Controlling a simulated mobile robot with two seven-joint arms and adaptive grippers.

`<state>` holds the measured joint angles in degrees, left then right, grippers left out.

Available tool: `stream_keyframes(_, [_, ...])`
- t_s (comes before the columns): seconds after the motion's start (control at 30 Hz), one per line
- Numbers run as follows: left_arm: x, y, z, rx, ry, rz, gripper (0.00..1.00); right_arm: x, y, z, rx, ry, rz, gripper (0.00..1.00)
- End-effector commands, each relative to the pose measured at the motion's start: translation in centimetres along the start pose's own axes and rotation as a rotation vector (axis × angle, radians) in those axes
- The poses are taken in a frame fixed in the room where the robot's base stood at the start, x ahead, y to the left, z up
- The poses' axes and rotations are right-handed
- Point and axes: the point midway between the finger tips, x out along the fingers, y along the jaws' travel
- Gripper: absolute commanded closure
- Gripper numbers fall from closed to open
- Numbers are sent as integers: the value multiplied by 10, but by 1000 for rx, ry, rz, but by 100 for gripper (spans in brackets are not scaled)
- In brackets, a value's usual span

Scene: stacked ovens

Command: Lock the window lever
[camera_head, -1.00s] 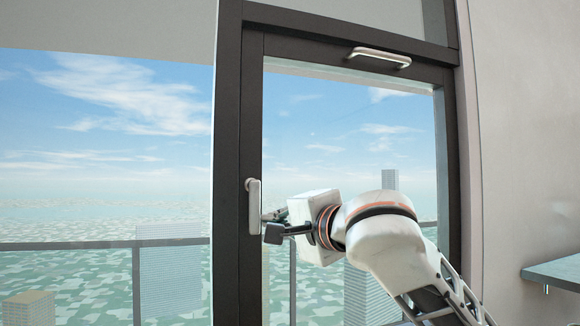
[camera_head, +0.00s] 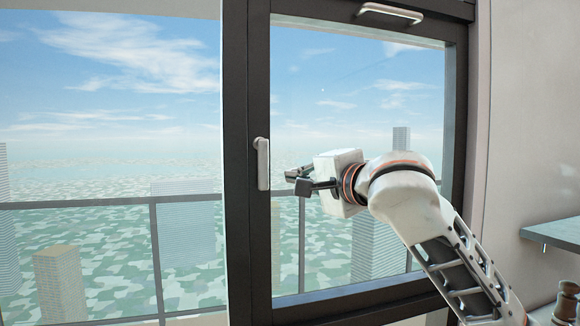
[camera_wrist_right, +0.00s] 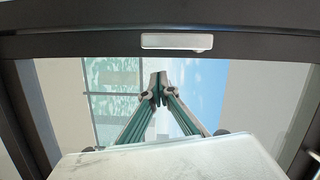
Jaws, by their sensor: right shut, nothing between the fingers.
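The window lever (camera_head: 262,163) is a light grey handle on the dark window frame (camera_head: 236,225). It hangs straight down from its pivot, along the frame's vertical bar. It also shows in the right wrist view (camera_wrist_right: 177,42), lying across the dark bar at the top. My right gripper (camera_head: 297,180) is to the right of the lever, in front of the glass, with a visible gap between them. In the right wrist view its fingertips (camera_wrist_right: 158,90) are together and empty, apart from the lever. My left gripper is not in view.
A second light handle (camera_head: 390,13) is on the frame's top bar. A grey shelf (camera_head: 556,233) juts from the wall at the right. Brown objects (camera_head: 567,305) sit at the lower right corner. A railing (camera_head: 105,202) runs outside the glass.

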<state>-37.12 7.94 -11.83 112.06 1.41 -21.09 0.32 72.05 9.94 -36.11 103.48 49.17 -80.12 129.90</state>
Motion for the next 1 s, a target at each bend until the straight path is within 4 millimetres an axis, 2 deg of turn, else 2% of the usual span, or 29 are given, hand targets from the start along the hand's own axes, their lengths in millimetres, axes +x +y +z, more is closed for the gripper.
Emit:
stream_keyframes(0.07, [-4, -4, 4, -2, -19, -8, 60, 5, 2, -12, 4, 1, 3, 100])
stream_keyframes(0.13, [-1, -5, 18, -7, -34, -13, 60, -12, 3, -8, -1, 0, -3, 100])
stream_keyframes(0.27, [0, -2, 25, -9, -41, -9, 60, -37, 5, -8, -2, 0, -2, 100])
stream_keyframes(0.4, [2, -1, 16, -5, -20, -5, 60, -63, 6, -8, -2, 1, -2, 100])
stream_keyframes(0.6, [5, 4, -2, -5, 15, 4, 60, -88, 7, -8, -1, 1, 0, 100])
stream_keyframes(0.73, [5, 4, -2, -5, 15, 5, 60, -95, 7, -8, -1, 1, 1, 100])
stream_keyframes(1.0, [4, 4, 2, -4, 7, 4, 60, -96, 7, -8, 0, 1, 1, 100])
